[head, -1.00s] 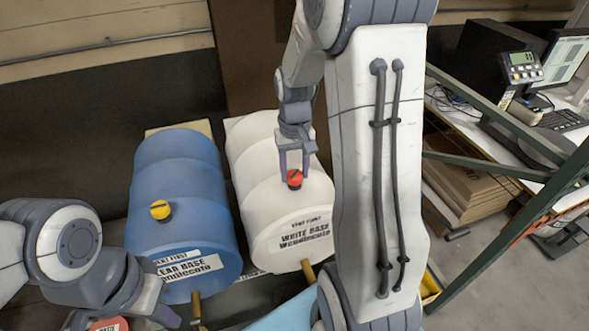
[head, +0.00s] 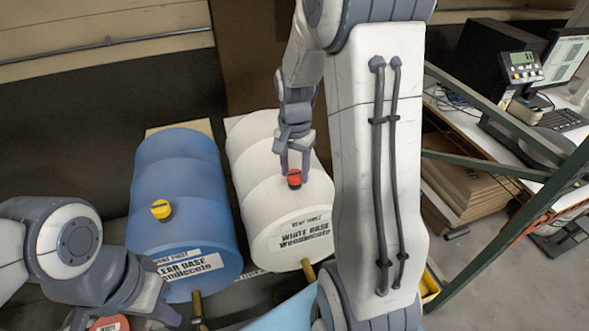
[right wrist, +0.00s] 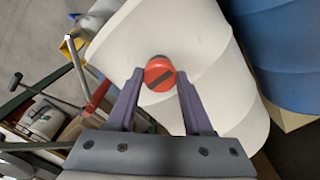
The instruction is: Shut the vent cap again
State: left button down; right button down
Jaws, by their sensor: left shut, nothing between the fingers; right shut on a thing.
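The red vent cap (head: 295,179) sits on top of the white drum (head: 262,172), which is labelled White Base. My right gripper (head: 295,172) reaches down from above and is shut on the cap. In the right wrist view the cap (right wrist: 159,73) shows between the two fingertips, with a dark slot slanting across its top. The cap's underside is hidden, so I cannot tell how tightly it sits. My left gripper (head: 168,314) is low at the left, shut and empty, in front of the blue drum.
The blue drum (head: 184,213) with a yellow cap (head: 161,210) lies left of the white drum. A red round thing (head: 110,324) shows partly under my left arm. A green rack post (head: 520,220) and a desk with a monitor (head: 559,65) stand at the right.

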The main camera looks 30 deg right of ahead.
aim_at(294, 174)
jog(key=shift+w+r, duration=0.1)
dwell(0.4)
jog(key=shift+c, duration=1.5)
grip_release()
jog(key=shift+r, duration=0.4)
notch_tip(294, 174, up, 10)
jog(key=b, duration=0.2)
jog(key=shift+f, duration=0.2)
